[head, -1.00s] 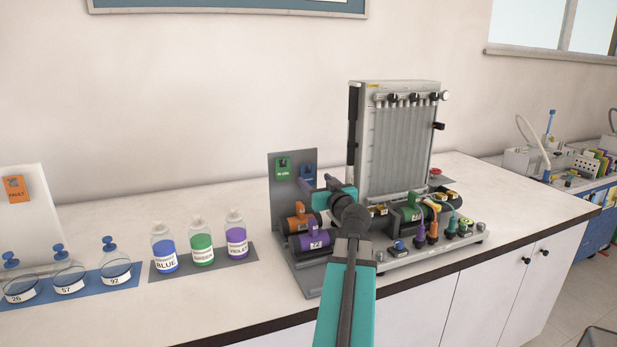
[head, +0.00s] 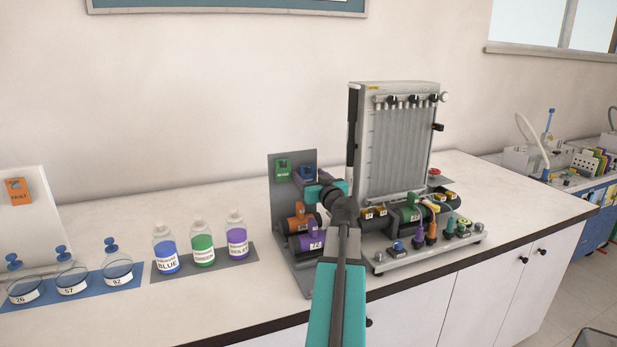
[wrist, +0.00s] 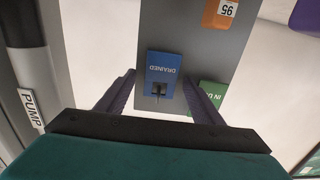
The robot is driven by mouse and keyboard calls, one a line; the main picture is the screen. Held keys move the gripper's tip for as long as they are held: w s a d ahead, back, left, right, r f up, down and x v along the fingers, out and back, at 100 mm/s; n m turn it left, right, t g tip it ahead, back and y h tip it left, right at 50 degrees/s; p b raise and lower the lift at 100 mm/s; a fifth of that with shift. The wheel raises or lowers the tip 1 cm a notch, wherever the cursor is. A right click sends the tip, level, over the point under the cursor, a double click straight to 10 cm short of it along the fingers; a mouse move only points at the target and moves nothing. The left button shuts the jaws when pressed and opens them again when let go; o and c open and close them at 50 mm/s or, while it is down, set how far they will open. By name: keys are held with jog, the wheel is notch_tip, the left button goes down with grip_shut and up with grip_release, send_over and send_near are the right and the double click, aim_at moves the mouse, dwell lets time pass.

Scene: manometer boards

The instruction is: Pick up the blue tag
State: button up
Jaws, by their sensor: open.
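The blue tag (head: 308,171) hangs on the upper right of a grey upright panel, partly covered by my arm in the head view. In the wrist view the blue tag (wrist: 162,74), printed "DRAINED" and upside down, hangs by a dark hook. My gripper (wrist: 158,82) is open, with one finger on each side of the tag. A gap shows between each finger and the tag, and I cannot tell the depth between them.
A green tag (head: 282,170) hangs beside the blue one, and it shows close to the right finger in the wrist view (wrist: 208,97). The tall manometer board (head: 398,140) stands right of the panel.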

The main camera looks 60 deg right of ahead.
jog(key=shift+c, duration=0.4)
jog(key=c, duration=1)
jog(key=shift+w+a+r+b, duration=0.1)
jog(key=shift+r+b, duration=0.15)
jog(key=shift+b, duration=0.25)
jog(key=shift+c, duration=0.2)
